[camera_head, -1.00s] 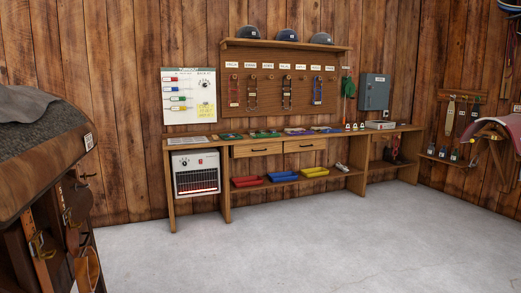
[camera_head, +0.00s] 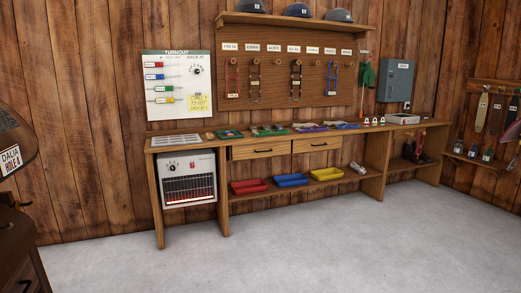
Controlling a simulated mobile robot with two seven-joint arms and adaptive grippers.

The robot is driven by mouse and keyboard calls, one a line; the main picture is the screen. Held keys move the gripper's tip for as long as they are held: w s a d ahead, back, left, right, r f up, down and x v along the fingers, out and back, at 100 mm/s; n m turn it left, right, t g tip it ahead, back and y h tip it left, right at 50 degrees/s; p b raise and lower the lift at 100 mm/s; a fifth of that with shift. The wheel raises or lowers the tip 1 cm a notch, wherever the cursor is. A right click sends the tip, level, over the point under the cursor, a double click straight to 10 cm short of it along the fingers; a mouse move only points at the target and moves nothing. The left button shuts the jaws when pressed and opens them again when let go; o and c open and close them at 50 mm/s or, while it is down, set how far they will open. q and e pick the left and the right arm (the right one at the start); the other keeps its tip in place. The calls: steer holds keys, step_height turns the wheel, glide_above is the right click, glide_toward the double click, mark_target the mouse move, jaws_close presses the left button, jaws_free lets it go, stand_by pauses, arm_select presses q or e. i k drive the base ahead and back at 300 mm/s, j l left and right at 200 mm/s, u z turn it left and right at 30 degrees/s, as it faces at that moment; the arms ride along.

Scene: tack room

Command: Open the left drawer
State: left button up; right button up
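The left drawer (camera_head: 260,150) is a light wood front with a dark bar handle, set under the top of a long wooden bench (camera_head: 222,215). It looks shut, flush with the right drawer (camera_head: 317,144) beside it, which also looks shut. The bench stands against the plank wall, some way ahead across the floor. Neither of my grippers is in view.
A heater (camera_head: 188,181) with a glowing grille sits under the bench's left end. Red (camera_head: 249,187), blue (camera_head: 291,180) and yellow (camera_head: 327,175) trays lie on the lower shelf. A saddle (camera_head: 14,140) on a stand is at the left edge. The concrete floor (camera_head: 300,245) ahead is clear.

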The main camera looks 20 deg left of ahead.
mark_target(243, 151)
steer(key=i+j, duration=1.2)
steer(key=i, duration=0.2)
steer(key=i+j+u, duration=0.1)
steer(key=i+j, duration=0.15)
steer(key=i, duration=0.25)
steer(key=i+j, duration=0.25)
steer(key=i, duration=0.2)
